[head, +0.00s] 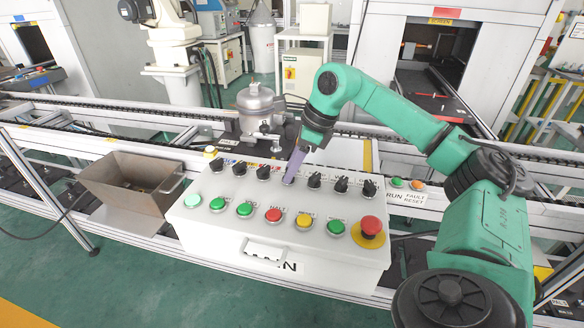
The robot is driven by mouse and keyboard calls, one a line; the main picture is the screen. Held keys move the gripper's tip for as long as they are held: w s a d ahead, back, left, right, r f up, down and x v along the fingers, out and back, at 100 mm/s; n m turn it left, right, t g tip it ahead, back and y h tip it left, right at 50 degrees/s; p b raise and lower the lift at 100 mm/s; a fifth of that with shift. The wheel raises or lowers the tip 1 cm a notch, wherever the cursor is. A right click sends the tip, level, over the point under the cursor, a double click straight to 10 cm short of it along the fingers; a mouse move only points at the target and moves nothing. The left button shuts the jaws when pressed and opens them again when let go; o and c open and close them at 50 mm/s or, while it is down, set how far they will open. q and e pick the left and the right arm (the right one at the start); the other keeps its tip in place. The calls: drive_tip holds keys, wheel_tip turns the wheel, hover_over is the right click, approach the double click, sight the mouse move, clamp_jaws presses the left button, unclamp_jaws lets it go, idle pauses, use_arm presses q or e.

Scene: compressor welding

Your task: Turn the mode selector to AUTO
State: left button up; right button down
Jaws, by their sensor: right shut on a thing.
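A white control box (230,239) stands in front of me with a row of black selector knobs along its back edge. My right gripper (289,178) comes down from above onto the middle of that row. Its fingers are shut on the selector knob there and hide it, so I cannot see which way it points. The labels behind the knobs are too small to read, so AUTO cannot be made out. Black knobs show to the left (263,172) and to the right (314,180) of the gripper. My left gripper is not in view.
A row of coloured push buttons, with a red one (273,214) in the middle, lies in front of the knobs. A red mushroom button (371,226) is at the right. A metal bin (135,190) stands left; a compressor (256,108) sits behind on the conveyor.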

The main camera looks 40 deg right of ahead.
drive_tip(key=m, duration=0.2)
drive_tip(key=shift+m+h, duration=0.3)
drive_tip(key=shift+h, duration=0.1)
drive_tip(key=shift+s+a+m+t+h, duration=0.15)
drive_tip(key=shift+m+t+h, duration=0.35)
drive_tip(key=shift+m, duration=1)
drive_tip(key=shift+c, duration=2)
unclamp_jaws()
drive_tip(key=p+v, duration=0.2)
drive_tip(key=v, duration=1.2)
drive_tip(key=shift+r+p, duration=0.3)
drive_tip(key=shift+p, duration=0.1)
drive_tip(key=shift+a, duration=0.1)
